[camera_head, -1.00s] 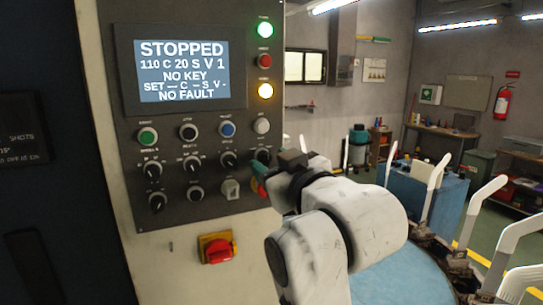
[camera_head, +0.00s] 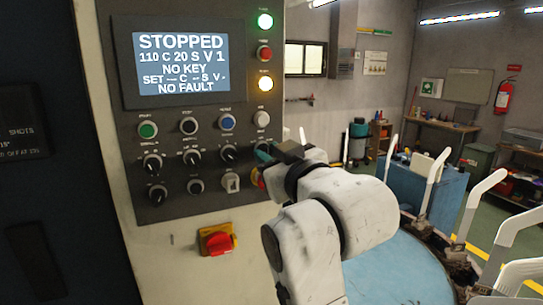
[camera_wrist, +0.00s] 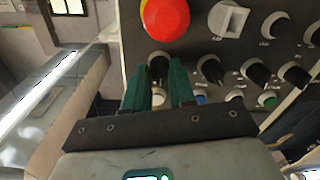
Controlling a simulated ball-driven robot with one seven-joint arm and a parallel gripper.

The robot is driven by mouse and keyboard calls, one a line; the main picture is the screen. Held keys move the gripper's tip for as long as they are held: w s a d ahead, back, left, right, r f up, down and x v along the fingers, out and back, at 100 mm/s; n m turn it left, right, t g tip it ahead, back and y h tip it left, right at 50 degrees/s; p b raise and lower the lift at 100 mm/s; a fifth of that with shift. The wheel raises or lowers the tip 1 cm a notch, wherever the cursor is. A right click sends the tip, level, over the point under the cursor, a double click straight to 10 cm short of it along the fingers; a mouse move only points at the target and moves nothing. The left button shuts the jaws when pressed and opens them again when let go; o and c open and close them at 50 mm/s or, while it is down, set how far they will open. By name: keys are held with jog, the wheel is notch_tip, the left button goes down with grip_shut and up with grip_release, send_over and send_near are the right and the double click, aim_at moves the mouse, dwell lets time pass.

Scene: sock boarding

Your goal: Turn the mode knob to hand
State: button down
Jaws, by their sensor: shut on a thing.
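The control panel (camera_head: 212,205) carries rows of black selector knobs; their labels are too small to read, so I cannot tell which one is marked mode. My gripper (camera_head: 264,154) is at the right end of the upper knob row, below a white button (camera_head: 262,118). In the wrist view, where the panel appears upside down, the two teal fingers of my gripper (camera_wrist: 158,73) stand on either side of a black knob (camera_wrist: 158,65) and are shut on it. The gripper hides most of this knob in the head view. The screen (camera_head: 181,63) reads STOPPED and NO KEY.
A red emergency stop (camera_wrist: 165,17) sits close beside the held knob. Other knobs (camera_wrist: 211,69) lie along the same row. A red and yellow switch (camera_head: 217,240) is lower on the cabinet. A round blue table (camera_head: 385,270) with white upright forms (camera_head: 433,180) stands at right.

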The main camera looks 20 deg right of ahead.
jog(key=shift+n, duration=0.3)
jog(key=n, duration=0.4)
jog(key=shift+n, duration=2)
jog(key=c, duration=0.9)
grip_release()
jog(key=shift+c, duration=0.2)
